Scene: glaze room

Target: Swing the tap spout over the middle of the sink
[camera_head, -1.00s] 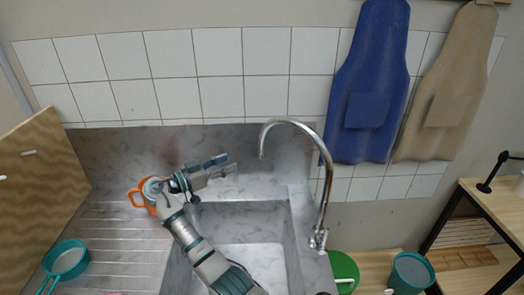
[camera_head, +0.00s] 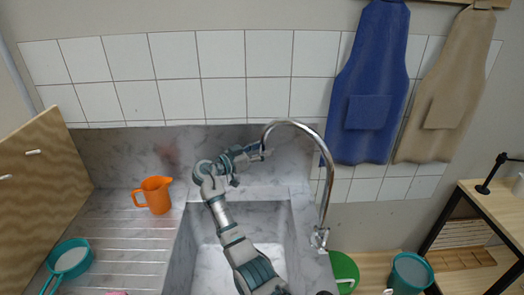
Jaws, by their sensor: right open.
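The chrome tap (camera_head: 328,170) rises from the right rim of the marble sink (camera_head: 298,225). Its spout arches up and left, and its open end hangs near the middle right of the back wall in the picture. My right arm reaches up across the basin from the bottom. My right gripper (camera_head: 260,151) is open, with its fingertips at the downturned end of the spout. I cannot tell whether they touch it or are in front of it. My left gripper is not in view.
An orange jug (camera_head: 156,195) stands on the ribbed drainboard, left of the basin. A teal pan (camera_head: 70,258) lies at the lower left by a wooden board (camera_head: 35,190). Blue (camera_head: 366,90) and beige (camera_head: 445,90) aprons hang behind the tap. A green bin (camera_head: 344,270) stands right of the sink.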

